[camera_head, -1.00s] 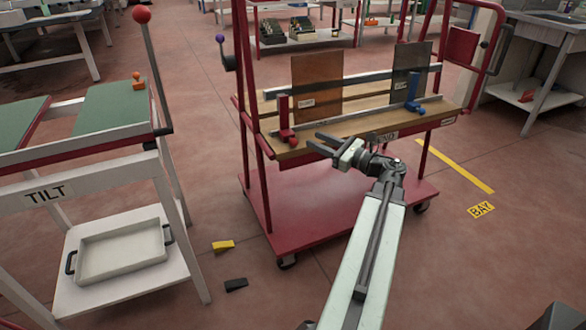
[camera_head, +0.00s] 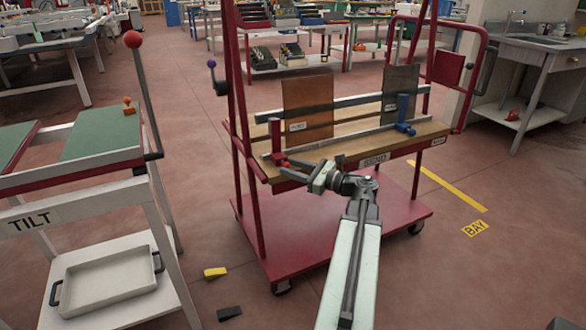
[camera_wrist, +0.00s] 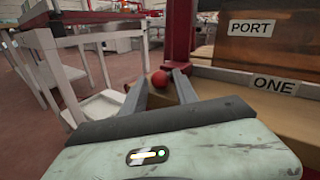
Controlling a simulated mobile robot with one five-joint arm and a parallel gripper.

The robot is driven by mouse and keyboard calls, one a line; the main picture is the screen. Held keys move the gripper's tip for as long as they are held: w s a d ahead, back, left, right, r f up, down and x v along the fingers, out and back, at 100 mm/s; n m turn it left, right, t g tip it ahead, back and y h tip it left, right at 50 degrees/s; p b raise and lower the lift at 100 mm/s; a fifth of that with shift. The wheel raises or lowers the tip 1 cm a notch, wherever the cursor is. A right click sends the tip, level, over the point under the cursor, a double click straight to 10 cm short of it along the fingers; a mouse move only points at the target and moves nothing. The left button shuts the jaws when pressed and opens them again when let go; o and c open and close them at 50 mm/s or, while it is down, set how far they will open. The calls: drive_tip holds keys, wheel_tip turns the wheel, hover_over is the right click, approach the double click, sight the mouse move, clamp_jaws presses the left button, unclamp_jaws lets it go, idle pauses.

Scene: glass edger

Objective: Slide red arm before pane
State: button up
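The red arm (camera_head: 276,138) stands upright at the left end of the rail on the trolley's wooden deck, left of the brown pane (camera_head: 308,108). Its round red knob shows in the wrist view (camera_wrist: 159,79). The brown pane stands upright and carries a PORT label (camera_wrist: 250,28). A darker grey pane (camera_head: 399,85) stands to the right, with a blue arm (camera_head: 404,116) in front of it. My gripper (camera_head: 284,170) is open at the deck's front left. In the wrist view its fingertips are on either side of the knob; I cannot tell whether they touch it.
The red trolley (camera_head: 330,235) has red posts at its left end. A white TILT stand (camera_head: 85,205) with a red-balled lever (camera_head: 133,40) is at the left. Yellow (camera_head: 215,272) and black (camera_head: 229,313) pieces lie on the floor. Open floor lies right, around the BAY mark.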

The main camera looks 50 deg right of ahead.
clamp_jaws()
idle(1.3)
